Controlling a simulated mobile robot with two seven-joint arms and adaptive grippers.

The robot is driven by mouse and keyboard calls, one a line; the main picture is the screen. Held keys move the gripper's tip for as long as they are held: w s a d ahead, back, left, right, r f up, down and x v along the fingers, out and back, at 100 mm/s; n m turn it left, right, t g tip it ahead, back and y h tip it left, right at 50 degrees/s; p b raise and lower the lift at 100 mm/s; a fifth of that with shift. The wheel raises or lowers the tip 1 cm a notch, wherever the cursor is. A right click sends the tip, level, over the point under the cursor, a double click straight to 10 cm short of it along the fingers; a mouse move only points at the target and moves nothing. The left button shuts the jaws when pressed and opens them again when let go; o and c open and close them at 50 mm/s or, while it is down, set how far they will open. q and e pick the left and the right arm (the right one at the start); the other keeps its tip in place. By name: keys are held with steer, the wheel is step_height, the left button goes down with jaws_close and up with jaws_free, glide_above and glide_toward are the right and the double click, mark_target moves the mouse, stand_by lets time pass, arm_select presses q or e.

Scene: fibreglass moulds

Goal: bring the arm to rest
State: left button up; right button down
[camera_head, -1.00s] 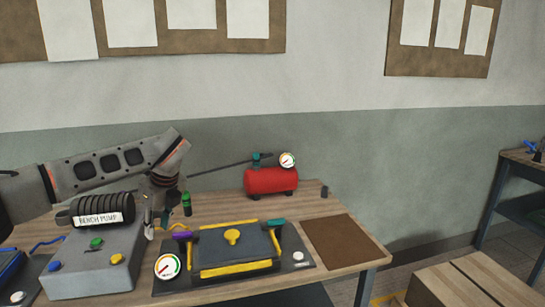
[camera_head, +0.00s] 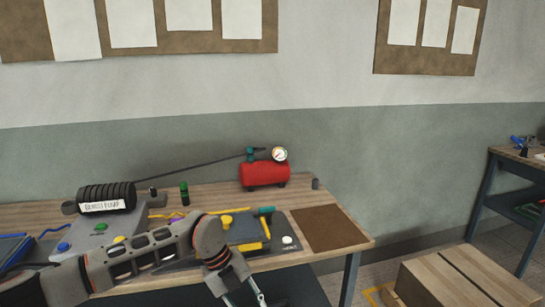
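My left arm comes in from the left across the front of the workbench (camera_head: 345,237), over the near part of the mould. My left gripper (camera_head: 245,297) points down at the bottom edge, in front of the bench's front edge. Its fingertips are cut off by the frame, so I cannot tell whether it is open or shut. My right gripper is out of view. The dark mould (camera_head: 245,232) with yellow edge bars and a yellow knob is partly hidden behind my arm.
A grey bench pump (camera_head: 90,240) stands left, partly behind my arm. A red tank (camera_head: 265,173) with a gauge is at the back. A brown mat (camera_head: 328,229) lies bare at right.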

arm_select(q)
steer(key=s+d+r+n+h, duration=0.1)
steer(key=s+d+r+h, duration=0.1)
steer(key=s+d+h, duration=0.3)
steer(key=s+d+r+n+t+h, duration=0.1)
steer(key=s+d+r+h, duration=0.1)
steer(key=d+r+h, duration=0.3)
steer(key=s+d+n+h, duration=0.1)
steer(key=s+d+h, duration=0.25)
steer(key=d, duration=0.35)
steer(key=w+a+f+n+t+y, duration=0.2)
steer(key=a+f+n+t+y, duration=0.2)
steer(key=a+n+t, duration=0.45)
steer(key=w+a+f+n+t+y, duration=0.3)
steer(key=a+n+t, duration=0.4)
steer(key=n+t, duration=0.15)
steer(key=s+a+f+n+g+y, duration=0.3)
steer(key=s+a+f, duration=0.4)
steer(key=f, duration=0.3)
steer(key=s+a+f+n+g+y, duration=0.2)
steer(key=s+a+f+y, duration=0.3)
steer(key=s+a+f, duration=0.3)
steer(key=shift+a+f+n+g+y, duration=0.4)
steer(key=shift+a+f+n, duration=0.45)
steer(key=shift+a, duration=0.15)
